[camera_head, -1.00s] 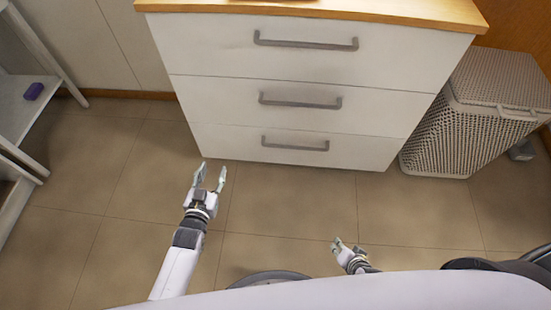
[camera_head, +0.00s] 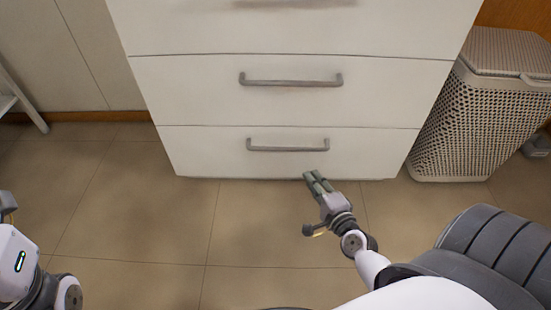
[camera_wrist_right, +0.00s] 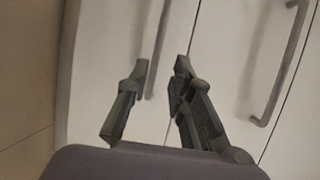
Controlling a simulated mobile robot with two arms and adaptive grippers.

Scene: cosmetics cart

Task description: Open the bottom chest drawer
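The white chest's bottom drawer (camera_head: 215,155) is closed, flush with the drawer above. Its grey bar handle (camera_head: 287,145) runs across the upper part of its front. My right gripper (camera_head: 316,178) is in front of the drawer, just below the handle's right end in the head view. In the right wrist view, my right gripper (camera_wrist_right: 162,66) is open and empty, its two fingers apart. The bottom handle (camera_wrist_right: 157,50) shows between and beyond the fingertips, partly hidden by a finger. Contact is not visible. My left gripper is not in view; only part of that arm shows.
The middle drawer (camera_head: 195,90) above is closed, with its own grey handle (camera_head: 290,80). A woven laundry basket (camera_head: 470,115) stands close to the chest's right side. The tiled floor (camera_head: 130,215) before the chest is clear. A white shelf leg (camera_head: 22,100) stands at far left.

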